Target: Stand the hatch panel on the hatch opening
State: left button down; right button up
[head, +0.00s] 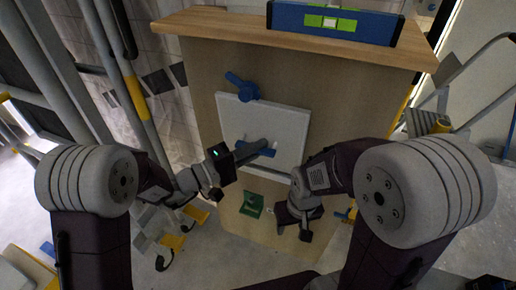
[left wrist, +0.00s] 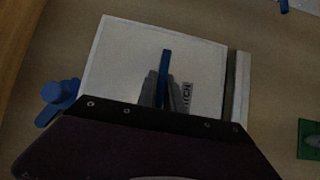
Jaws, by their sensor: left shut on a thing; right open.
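The white hatch panel (head: 288,125) is upright against the front of the wooden cabinet, slightly tilted in the head view. It also fills the middle of the left wrist view (left wrist: 115,60). My left gripper (head: 268,147) is shut on the panel's blue handle (left wrist: 166,65). The hatch opening is mostly hidden behind the panel; a dark strip (left wrist: 231,85) and a pale rim show along one panel edge in the left wrist view. Whether the panel is seated there I cannot tell. My right gripper (head: 305,230) is open and empty, low in front of the cabinet.
A blue latch (head: 241,87) sits at the panel's upper left corner. A green bracket (head: 252,204) is on the cabinet front below the panel. A blue spirit level (head: 335,22) lies on the wooden top (head: 225,24). A ladder-like frame stands at the right.

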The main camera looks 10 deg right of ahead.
pick_arm(q)
jog(key=shift+r, duration=0.15)
jog(key=shift+w+d+r+y+p, duration=0.25)
jog(key=shift+w+y+p, duration=0.1)
jog(key=shift+p, duration=0.5)
jog(key=shift+f+n, duration=0.1)
jog(key=shift+n, duration=0.2)
jog(key=shift+s+f+b, duration=0.1)
jog(key=shift+b, duration=0.45)
jog(key=shift+f+b, duration=0.1)
jog(key=shift+b, duration=0.45)
jog(key=shift+f+b, duration=0.15)
jog(key=shift+b, duration=0.4)
